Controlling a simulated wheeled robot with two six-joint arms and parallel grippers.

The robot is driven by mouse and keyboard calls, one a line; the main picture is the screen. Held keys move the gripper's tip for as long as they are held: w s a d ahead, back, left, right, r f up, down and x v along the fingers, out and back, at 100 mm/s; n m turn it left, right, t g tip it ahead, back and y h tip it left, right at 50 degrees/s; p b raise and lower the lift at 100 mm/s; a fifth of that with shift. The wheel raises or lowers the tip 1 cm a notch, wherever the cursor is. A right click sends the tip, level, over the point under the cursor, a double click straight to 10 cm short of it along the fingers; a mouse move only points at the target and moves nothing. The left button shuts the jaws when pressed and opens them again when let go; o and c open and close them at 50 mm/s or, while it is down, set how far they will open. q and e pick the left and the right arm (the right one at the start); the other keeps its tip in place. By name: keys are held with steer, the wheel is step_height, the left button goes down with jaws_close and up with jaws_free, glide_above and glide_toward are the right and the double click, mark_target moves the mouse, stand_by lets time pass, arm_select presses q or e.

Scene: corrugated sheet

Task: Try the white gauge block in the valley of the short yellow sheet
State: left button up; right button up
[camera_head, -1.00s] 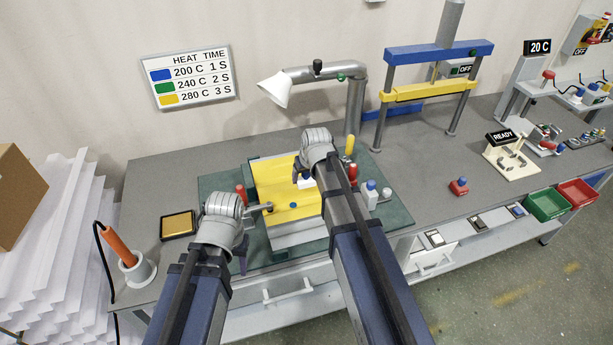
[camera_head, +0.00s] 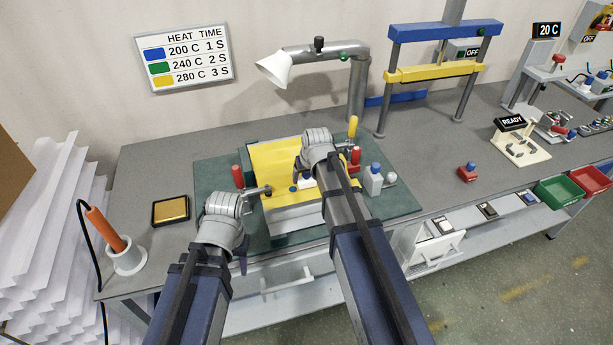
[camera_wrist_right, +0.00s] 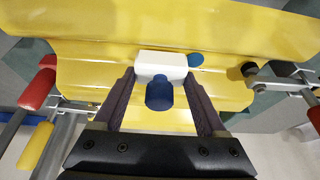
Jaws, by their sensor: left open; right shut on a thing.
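The short yellow sheet (camera_head: 270,160) lies on a light block-like fixture on the green mat. Its folds show in the right wrist view (camera_wrist_right: 110,45). My right gripper (camera_wrist_right: 160,92) is shut on the white gauge block (camera_wrist_right: 160,66), which has a blue knob (camera_wrist_right: 158,97). The block is over the sheet, beside a blue dot (camera_wrist_right: 196,61). Whether it touches the valley I cannot tell. In the head view, my right wrist partly hides the block (camera_head: 308,182). My left gripper (camera_head: 240,252) is open and empty at the near left of the fixture.
Red-handled (camera_head: 238,176) and yellow-handled (camera_head: 352,127) tools or clamps stand around the sheet.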

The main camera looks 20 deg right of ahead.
steer(key=shift+f, duration=0.35)
stand_by(0.4)
steer(key=o, duration=1.5)
steer(key=shift+r, duration=0.15)
steer(key=p+v, duration=0.7)
steer(key=shift+s+r, duration=0.2)
steer(key=shift+r, duration=0.05)
steer(key=shift+f, duration=0.1)
steer(key=shift+s+a, duration=0.25)
steer(key=s+a+n+g, duration=0.1)
steer(key=s+a, duration=0.3)
steer(key=s, duration=0.3)
steer(key=s+a+f+n+g+h, duration=0.1)
steer(key=s+a+g, duration=0.1)
steer(key=s+a, duration=0.2)
steer(key=s+a+n+g, duration=0.1)
steer(key=s+a, duration=0.4)
steer(key=s, duration=0.4)
steer(key=shift+s+f+g+h, duration=0.25)
steer(key=shift+s+g+h, duration=0.05)
steer(key=shift+s+g, duration=0.1)
